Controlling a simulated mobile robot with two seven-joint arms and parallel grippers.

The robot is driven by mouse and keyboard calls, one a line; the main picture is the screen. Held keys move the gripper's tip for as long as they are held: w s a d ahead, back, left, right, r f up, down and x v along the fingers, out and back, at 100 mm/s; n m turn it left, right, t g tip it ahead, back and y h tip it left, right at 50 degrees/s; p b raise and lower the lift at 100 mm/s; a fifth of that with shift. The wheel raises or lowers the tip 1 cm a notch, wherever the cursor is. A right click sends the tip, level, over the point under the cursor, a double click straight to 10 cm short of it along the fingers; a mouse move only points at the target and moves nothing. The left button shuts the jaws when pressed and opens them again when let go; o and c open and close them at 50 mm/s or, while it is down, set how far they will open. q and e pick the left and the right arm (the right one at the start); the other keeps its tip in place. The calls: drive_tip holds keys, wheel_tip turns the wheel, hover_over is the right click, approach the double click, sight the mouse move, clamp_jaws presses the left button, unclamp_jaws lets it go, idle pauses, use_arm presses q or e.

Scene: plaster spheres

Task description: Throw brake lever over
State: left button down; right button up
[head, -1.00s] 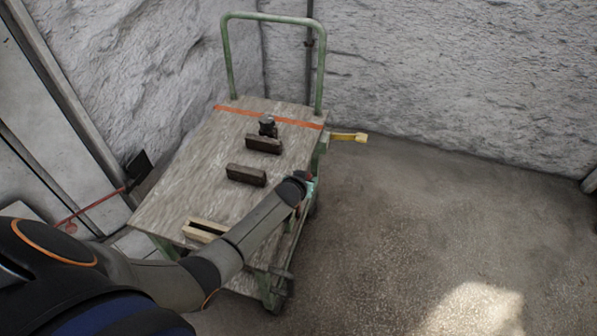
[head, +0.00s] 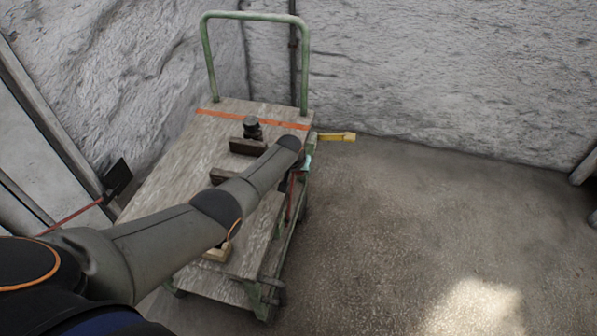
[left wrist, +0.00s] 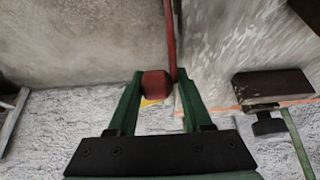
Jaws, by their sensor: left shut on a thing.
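The red brake lever (head: 300,190) stands at the right side of the cart, partly behind my arm. In the left wrist view, its red rod (left wrist: 170,38) comes down from the top to a round red knob (left wrist: 156,84) between the fingers. My left gripper (left wrist: 155,88) is shut on this knob. In the head view, my left gripper (head: 306,163) is at the cart's right edge, mostly hidden by my wrist. A yellow block (head: 335,137) sticks out to the right of the cart, just beyond the gripper. My right gripper is not in view.
The cart's wooden deck (head: 175,185) carries dark blocks (head: 247,146), a small black knobbed piece (head: 252,128) and a pale wooden piece (head: 217,255), partly under my arm. A green push handle (head: 255,16) rises at the far end. Bare floor (head: 410,230) lies to the right.

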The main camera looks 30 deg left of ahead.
use_arm(q)
drive_tip(key=shift+w+d+r, duration=0.1)
drive_tip(key=shift+w+d, duration=0.05)
drive_tip(key=shift+d, duration=0.25)
drive_tip(key=c, duration=0.5)
unclamp_jaws()
drive_tip(key=shift+w, duration=0.1)
drive_tip(key=shift+o, duration=0.3)
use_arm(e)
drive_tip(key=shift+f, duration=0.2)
use_arm(q)
drive_tip(key=shift+a, duration=0.1)
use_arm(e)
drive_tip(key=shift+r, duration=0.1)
use_arm(q)
drive_tip(key=shift+s+r+p, duration=0.2)
drive_tip(key=shift+s+p, duration=0.05)
drive_tip(key=shift+p, duration=0.15)
drive_tip(key=p+v, duration=0.6)
drive_tip(key=v, duration=0.5)
drive_tip(key=shift+s+r+p, duration=0.2)
drive_tip(key=shift+r+p, duration=0.15)
drive_tip(key=shift+p, duration=0.05)
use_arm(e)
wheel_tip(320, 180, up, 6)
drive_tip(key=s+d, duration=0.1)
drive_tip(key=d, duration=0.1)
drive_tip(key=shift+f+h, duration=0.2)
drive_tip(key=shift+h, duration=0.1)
